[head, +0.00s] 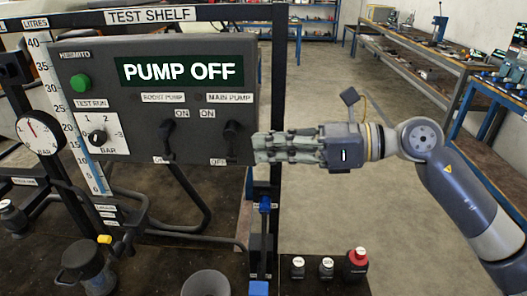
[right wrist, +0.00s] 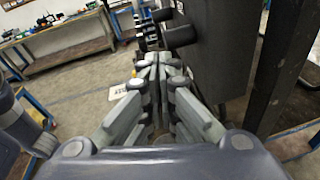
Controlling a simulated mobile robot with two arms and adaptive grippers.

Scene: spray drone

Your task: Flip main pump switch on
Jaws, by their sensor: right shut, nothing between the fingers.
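The grey control panel (head: 190,88) has a display (head: 180,71) reading PUMP OFF. The black main pump switch (head: 231,130) is at the panel's lower right, under the MAIN PUMP label (head: 229,98), with ON above it and OFF below. In the right wrist view the shut fingers (right wrist: 155,62) point toward dark switch levers (right wrist: 180,36) beside the panel (right wrist: 218,45). I cannot tell whether they touch.
The boost pump switch (head: 168,135) is left of the main one. A black post (head: 278,70) stands behind my fingers. Small bottles (head: 326,268) stand below.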

